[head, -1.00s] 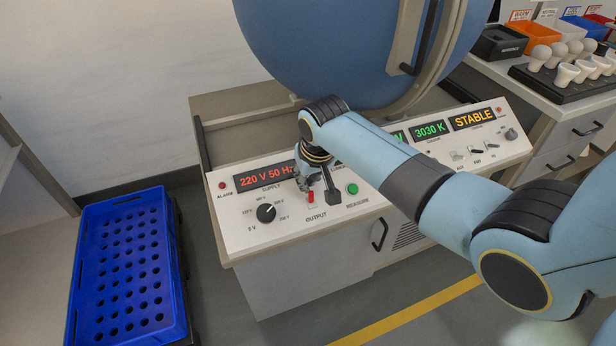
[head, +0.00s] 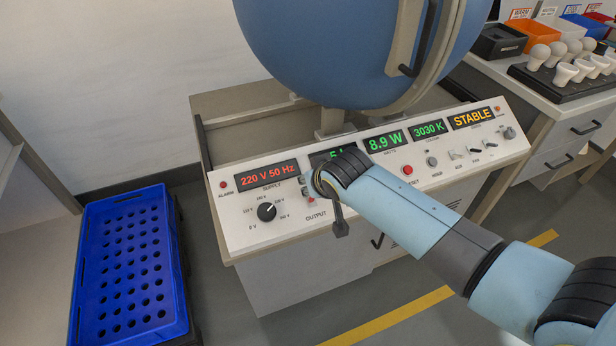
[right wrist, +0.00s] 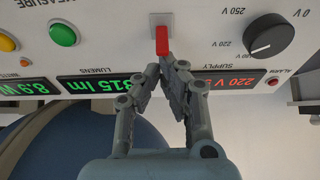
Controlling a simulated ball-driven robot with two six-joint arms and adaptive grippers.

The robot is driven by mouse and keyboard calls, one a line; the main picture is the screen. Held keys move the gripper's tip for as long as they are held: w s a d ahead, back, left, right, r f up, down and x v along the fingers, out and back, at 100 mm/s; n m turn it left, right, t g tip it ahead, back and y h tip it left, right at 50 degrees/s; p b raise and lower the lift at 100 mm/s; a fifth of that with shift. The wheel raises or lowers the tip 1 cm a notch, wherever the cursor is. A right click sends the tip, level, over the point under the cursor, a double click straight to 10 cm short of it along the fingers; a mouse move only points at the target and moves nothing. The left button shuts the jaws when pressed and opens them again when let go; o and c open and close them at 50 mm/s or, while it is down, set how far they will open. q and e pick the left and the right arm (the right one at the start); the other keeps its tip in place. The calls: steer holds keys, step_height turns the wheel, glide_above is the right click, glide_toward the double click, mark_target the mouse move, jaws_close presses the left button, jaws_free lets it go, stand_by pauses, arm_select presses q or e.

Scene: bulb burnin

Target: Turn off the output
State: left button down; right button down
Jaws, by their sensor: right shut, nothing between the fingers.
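The red output switch (head: 311,199) is on the sloped front panel (head: 240,228), above the OUTPUT label and partly hidden by my wrist in the head view. In the right wrist view, where the panel appears upside down, its red lever (right wrist: 162,40) sticks out from a pale plate towards the displays. My right gripper (right wrist: 168,66) is shut and empty, its fingertips close beside the lever's tip; I cannot tell if they touch. In the head view the right gripper (head: 303,186) is mostly hidden behind my wrist. My left gripper is not in view.
The supply display (head: 267,174) reads 220 V 50 Hz, the watts display (head: 385,141) 8.9 W. A black voltage knob (head: 266,211) sits left of the switch; a green button (right wrist: 63,34) is on its other side. A blue crate (head: 130,265) stands left; a blue sphere (head: 350,60) is behind.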

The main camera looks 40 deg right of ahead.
steer(key=t+b, duration=0.1)
steer(key=b, duration=0.1)
steer(key=s+f+t+b, duration=0.1)
steer(key=b, duration=0.1)
steer(key=s+t+b, duration=0.1)
steer(key=b, duration=0.1)
steer(key=shift+a+f+h, duration=0.25)
steer(key=shift+h, duration=0.15)
steer(key=shift+w+r+p, duration=0.15)
steer(key=shift+r+p, duration=0.45)
steer(key=shift+r, duration=0.1)
steer(key=shift+s+a+r+p, duration=0.1)
steer(key=shift+s+r+p, duration=0.25)
steer(key=shift+s+p, duration=0.25)
steer(key=shift+s, duration=0.1)
